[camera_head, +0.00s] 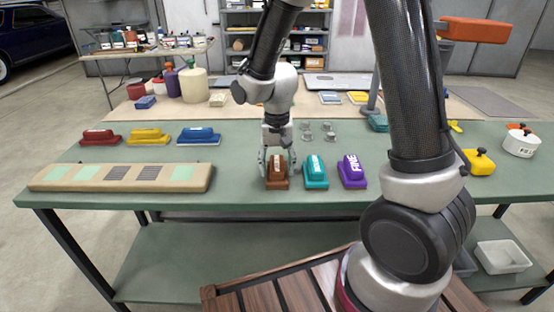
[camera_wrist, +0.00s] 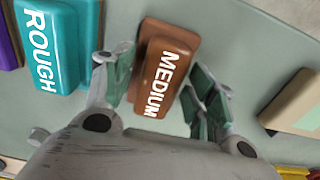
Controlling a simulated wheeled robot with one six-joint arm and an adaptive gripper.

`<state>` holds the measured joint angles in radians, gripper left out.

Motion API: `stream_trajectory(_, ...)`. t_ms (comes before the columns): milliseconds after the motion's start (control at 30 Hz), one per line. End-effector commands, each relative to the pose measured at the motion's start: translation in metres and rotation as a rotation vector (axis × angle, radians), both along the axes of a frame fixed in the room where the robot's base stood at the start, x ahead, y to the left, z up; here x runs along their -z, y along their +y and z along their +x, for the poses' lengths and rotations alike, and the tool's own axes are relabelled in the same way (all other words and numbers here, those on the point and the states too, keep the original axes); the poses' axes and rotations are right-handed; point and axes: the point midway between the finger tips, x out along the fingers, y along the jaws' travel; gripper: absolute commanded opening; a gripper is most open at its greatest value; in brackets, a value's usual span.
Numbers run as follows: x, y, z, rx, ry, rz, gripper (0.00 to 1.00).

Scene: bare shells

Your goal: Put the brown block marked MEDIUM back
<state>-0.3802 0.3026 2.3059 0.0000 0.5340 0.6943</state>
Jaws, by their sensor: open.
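The brown block marked MEDIUM (camera_head: 277,174) stands on the green table near its front edge. In the wrist view the brown block (camera_wrist: 162,72) shows its white lettering between my two fingers. My gripper (camera_head: 278,160) is open and low, with one finger on each side of the block. In the wrist view my gripper (camera_wrist: 160,90) has its fingertips beside the block, and I cannot tell whether they touch it. The teal block marked ROUGH (camera_head: 316,173) stands just right of it. The purple block marked FINE (camera_head: 352,171) is further right.
A beige board (camera_head: 120,178) with green and dark patches lies at the front left. Red (camera_head: 100,137), yellow (camera_head: 149,136) and blue (camera_head: 199,136) blocks stand behind it. Small metal pieces (camera_head: 318,130) stand behind the teal block. A white pot (camera_head: 521,143) is at the right.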

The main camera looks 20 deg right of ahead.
Motion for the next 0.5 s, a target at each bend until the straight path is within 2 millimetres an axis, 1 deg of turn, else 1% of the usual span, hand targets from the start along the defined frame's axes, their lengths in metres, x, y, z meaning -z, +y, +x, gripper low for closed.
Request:
stream_trajectory(67, -0.007, 0.0, 0.001, 0.0, -0.003, 0.001, 0.57)
stream_trajectory(167, -0.023, 0.001, 0.001, 0.0, -0.006, 0.002, 0.57)
stream_trajectory(400, -0.078, 0.001, 0.002, 0.0, -0.006, 0.002, 0.57)
stream_trajectory(500, -0.097, 0.0, 0.001, 0.0, -0.004, 0.002, 0.57)
